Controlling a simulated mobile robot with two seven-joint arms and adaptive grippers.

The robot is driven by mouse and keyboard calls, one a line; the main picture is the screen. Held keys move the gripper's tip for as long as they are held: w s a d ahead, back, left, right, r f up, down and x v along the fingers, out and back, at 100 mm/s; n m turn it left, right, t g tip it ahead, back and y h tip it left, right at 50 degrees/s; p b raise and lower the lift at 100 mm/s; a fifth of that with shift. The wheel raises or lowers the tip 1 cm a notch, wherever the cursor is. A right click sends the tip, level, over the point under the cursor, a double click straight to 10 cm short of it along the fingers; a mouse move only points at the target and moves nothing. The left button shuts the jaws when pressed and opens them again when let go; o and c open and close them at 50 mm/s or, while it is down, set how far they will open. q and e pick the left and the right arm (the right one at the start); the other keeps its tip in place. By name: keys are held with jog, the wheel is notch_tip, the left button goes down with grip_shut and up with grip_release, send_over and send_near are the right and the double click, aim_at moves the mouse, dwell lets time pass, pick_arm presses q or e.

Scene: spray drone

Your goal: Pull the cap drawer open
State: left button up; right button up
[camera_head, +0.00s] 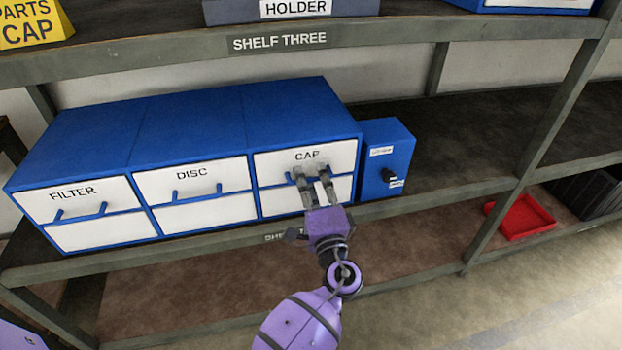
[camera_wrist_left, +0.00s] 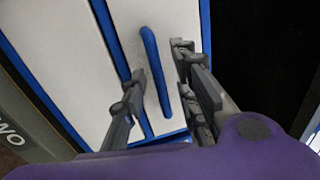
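The cap drawer (camera_head: 340,155) is the white upper front marked "CAP" in the right section of the blue cabinet (camera_head: 235,115). It looks shut, in line with the other drawer fronts. My left gripper (camera_head: 313,172) is in front of it, with its fingertips over the handle area and partly hiding the handle and label. In the left wrist view, the blue bar handle (camera_wrist_left: 154,72) lies between the two spread fingers of the gripper (camera_wrist_left: 160,60). Gaps show on both sides of the handle, so the gripper is open around it. My right gripper is not in view.
The disc drawer (camera_head: 207,175) and filter drawer (camera_head: 75,200) are to the left, both shut. A blue box with a black knob (camera_head: 388,150) stands close on the right. The upper shelf (camera_head: 180,50) runs above. A red tray (camera_head: 520,218) lies lower right.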

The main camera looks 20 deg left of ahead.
pick_arm(q)
jog(key=shift+w+a, duration=0.1)
jog(key=shift+w, duration=0.1)
jog(key=shift+c, duration=0.4)
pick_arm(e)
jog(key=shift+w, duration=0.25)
pick_arm(q)
grip_shut()
jog(key=shift+s, duration=0.1)
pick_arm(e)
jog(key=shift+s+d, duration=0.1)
